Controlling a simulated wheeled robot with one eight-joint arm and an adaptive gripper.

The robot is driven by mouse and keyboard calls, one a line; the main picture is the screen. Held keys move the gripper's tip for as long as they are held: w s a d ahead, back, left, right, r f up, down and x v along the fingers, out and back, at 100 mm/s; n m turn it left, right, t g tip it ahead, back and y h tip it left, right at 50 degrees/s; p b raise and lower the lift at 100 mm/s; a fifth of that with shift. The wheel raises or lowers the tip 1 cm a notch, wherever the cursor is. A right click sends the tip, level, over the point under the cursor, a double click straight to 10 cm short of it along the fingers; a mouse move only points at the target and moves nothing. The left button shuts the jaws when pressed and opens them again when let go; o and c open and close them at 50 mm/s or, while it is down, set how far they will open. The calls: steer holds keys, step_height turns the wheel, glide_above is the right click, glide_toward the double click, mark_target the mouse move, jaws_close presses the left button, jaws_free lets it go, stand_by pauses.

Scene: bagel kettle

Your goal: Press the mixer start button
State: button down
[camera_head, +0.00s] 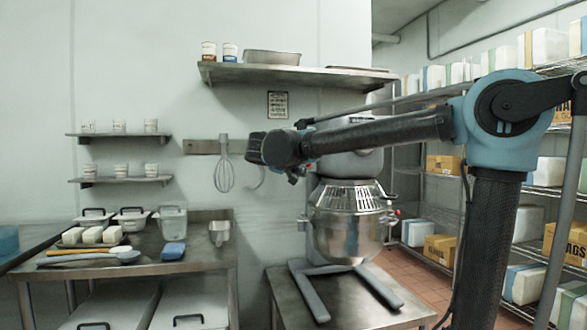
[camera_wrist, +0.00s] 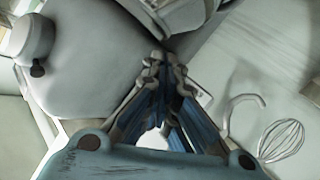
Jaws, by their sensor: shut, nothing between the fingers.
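The mixer stands on a low steel table, with its steel bowl (camera_head: 346,235) under a wire guard. Its grey head (camera_head: 345,165) is partly covered by my arm. A small red spot (camera_head: 397,212) shows at the mixer's right side; I cannot tell whether it is the start button. In the wrist view my gripper (camera_wrist: 165,62) is shut and empty, its fingertips in front of the mixer's grey body (camera_wrist: 95,60); contact cannot be told. A small black knob (camera_wrist: 38,71) shows on a round grey part at the left. In the head view the fingertips are hidden behind my arm.
A steel shelf (camera_head: 290,75) is above. A wire rack of boxes (camera_head: 442,247) stands at the right.

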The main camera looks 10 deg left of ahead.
steer(key=w+a, duration=0.3)
steer(key=w, duration=0.5)
steer(key=shift+a, duration=0.4)
stand_by(1.5)
steer(key=shift+w+a, duration=0.2)
steer(key=shift+w, duration=0.1)
